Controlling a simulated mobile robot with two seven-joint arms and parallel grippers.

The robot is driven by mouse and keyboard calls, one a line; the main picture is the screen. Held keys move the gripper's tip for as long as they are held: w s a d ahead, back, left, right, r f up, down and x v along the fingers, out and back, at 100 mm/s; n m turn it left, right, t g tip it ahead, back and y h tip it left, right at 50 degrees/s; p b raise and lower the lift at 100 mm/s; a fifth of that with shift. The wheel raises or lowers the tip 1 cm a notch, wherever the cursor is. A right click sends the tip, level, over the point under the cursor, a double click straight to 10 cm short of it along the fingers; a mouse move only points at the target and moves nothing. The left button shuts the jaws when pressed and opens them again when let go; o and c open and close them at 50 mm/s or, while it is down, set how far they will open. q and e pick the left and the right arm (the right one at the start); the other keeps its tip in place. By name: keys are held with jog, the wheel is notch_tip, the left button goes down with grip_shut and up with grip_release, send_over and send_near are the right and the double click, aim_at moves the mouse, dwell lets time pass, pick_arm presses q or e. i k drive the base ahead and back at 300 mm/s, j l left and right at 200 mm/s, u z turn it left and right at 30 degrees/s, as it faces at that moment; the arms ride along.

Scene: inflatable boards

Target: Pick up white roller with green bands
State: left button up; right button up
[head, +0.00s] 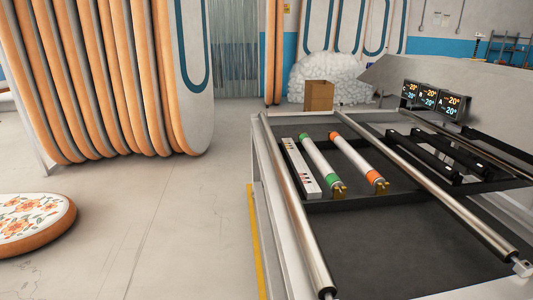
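A white roller with green bands (319,162) lies in a black tray on the machine table at the right of the head view. Its near end has a brass-coloured bracket. To its right, apart from it, lies a white roller with orange bands (355,158). To its left is a white strip with small markings (299,165). Neither of my grippers shows in this view.
A long steel bar (296,212) runs along the table's left side, and another steel bar (445,206) runs right of the rollers. Upright orange-and-grey boards (110,80) stand at the left. A round floral cushion-like board (32,222) lies at lower left. The floor between is clear.

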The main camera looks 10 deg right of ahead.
aim_at(331, 178)
jog(key=i+j+u, duration=0.15)
jog(key=i+j, duration=0.3)
jog(key=i+j+u, duration=0.15)
jog(key=i+j, duration=0.2)
jog(key=i, duration=0.2)
jog(key=i+j+u, duration=0.2)
jog(key=i, duration=0.35)
jog(key=i+z, duration=0.4)
jog(key=i+j+z, duration=0.1)
jog(key=i+z, duration=0.3)
jog(key=i, duration=0.15)
jog(key=i+j+z, duration=0.25)
jog(key=i+z, duration=0.15)
jog(key=i, duration=0.05)
